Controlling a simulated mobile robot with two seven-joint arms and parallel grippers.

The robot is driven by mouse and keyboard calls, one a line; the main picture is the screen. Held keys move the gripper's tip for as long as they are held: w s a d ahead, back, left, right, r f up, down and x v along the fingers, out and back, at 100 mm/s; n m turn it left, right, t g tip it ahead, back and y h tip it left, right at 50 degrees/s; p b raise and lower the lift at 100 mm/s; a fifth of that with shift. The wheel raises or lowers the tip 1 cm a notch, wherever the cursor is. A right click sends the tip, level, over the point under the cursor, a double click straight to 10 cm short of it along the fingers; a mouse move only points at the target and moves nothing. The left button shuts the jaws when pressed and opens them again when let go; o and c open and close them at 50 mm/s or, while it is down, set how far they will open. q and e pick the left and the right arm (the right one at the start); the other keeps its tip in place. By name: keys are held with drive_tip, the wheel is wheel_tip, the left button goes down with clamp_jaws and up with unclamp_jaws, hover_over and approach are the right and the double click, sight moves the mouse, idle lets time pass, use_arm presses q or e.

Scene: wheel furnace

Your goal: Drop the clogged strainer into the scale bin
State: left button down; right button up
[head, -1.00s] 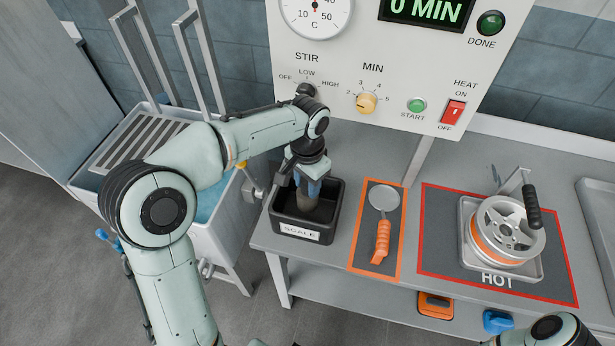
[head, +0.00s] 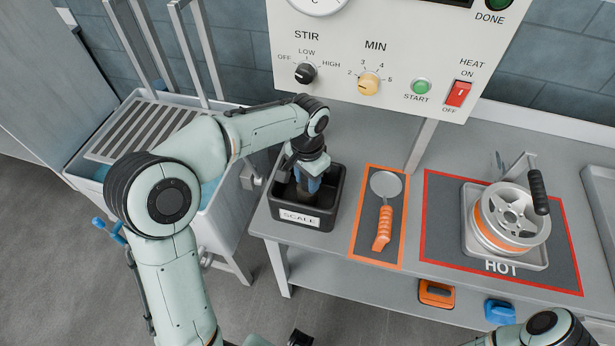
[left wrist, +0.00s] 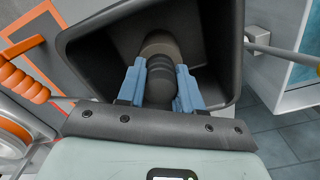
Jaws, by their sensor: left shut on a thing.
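The scale bin (head: 322,216) is a black open box labelled SCALE at the left end of the bench; it also shows in the left wrist view (left wrist: 90,62). My left gripper (head: 308,186) points down inside the bin's opening. Its blue fingers are shut on the clogged strainer (left wrist: 161,70), a dark ribbed cylinder with a brownish far end, seen between them in the left wrist view. The strainer's lower end is inside the bin; I cannot tell whether it touches the bottom. My right arm shows only at the lower right; its gripper is out of view.
An orange-handled skimmer (head: 384,215) lies on an orange-bordered mat right of the bin. A wheel (head: 512,220) sits on a tray on the red-bordered HOT mat. The control panel (head: 400,50) rises behind the bin. A sink (head: 205,222) stands to the left.

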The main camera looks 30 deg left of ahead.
use_arm(q)
drive_tip(key=shift+f, duration=0.55)
use_arm(e)
drive_tip(key=shift+s+f, duration=0.2)
drive_tip(key=shift+f, duration=0.15)
use_arm(q)
drive_tip(key=c, duration=0.7)
unclamp_jaws()
drive_tip(key=shift+o, duration=0.2)
wheel_tip(320, 180, up, 13)
drive_tip(key=p, duration=0.1)
drive_tip(key=shift+r+p, duration=0.2)
drive_tip(key=shift+p, duration=0.15)
use_arm(e)
drive_tip(key=r, duration=0.1)
drive_tip(key=w+r, duration=0.1)
drive_tip(key=shift+w+r, duration=0.3)
drive_tip(key=shift+r, duration=0.1)
